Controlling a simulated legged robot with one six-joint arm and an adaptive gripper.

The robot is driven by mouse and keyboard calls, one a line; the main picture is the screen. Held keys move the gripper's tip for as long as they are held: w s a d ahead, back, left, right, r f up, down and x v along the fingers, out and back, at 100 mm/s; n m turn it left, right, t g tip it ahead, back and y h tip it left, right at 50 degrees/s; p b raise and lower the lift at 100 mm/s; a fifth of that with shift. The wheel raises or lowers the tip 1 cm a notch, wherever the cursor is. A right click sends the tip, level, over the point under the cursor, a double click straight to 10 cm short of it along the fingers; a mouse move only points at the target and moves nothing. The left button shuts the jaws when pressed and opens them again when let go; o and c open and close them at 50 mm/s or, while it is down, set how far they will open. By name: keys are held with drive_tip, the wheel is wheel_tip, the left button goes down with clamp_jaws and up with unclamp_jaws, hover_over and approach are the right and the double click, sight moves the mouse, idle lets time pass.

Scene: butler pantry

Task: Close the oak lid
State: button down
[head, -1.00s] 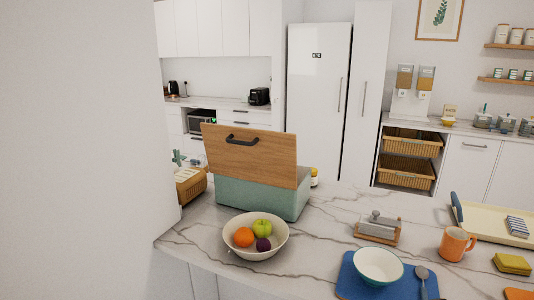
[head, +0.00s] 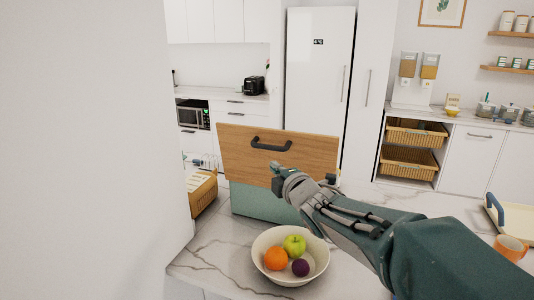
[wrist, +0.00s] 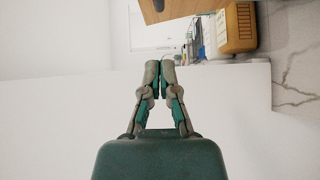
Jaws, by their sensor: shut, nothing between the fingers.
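The oak lid (head: 240,150) stands raised, nearly upright, on the sage-green box (head: 258,205), with its black handle (head: 271,143) near the top edge. My gripper (head: 277,172) is shut and empty. In the head view it overlaps the lower middle of the lid, below the handle; I cannot tell whether it touches. My arm hides the right part of the box. In the wrist view, my gripper (wrist: 160,66) has its fingertips together, and part of the lid (wrist: 190,7) shows at the top edge, apart from them.
A bowl (head: 262,243) of fruit stands on the marble counter (head: 215,245) in front of the box. A white wall (head: 90,150) fills the left side. An orange mug (head: 510,247) and a tray (head: 507,215) stand at the right.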

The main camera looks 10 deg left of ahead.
sight(263, 148)
drive_tip(key=w+a, duration=0.1)
drive_tip(key=w, duration=0.2)
drive_tip(key=w+a, duration=0.1)
drive_tip(key=w, duration=0.2)
drive_tip(key=w+a, duration=0.1)
drive_tip(key=w, duration=0.2)
drive_tip(key=shift+w+a+f, duration=0.15)
drive_tip(key=shift+w+a, duration=0.15)
drive_tip(key=shift+a, duration=0.05)
drive_tip(key=shift+a, duration=0.15)
